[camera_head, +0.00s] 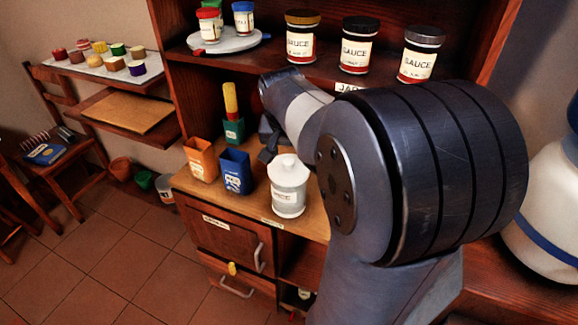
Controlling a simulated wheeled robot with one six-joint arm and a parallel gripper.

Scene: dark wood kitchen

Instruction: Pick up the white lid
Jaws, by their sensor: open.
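My gripper (267,153) shows only in part, as a dark finger just behind and left of the lid. My arm hides most of the rest of it. It is open, with nothing seen in it, and looks apart from the lid.
An orange box (201,160) and a blue box (235,171) stand left of the canister. A green holder (233,131) stands behind them. Several sauce jars (357,46) and a round tray (226,43) occupy the shelf above. A large white vessel (545,215) is at right.

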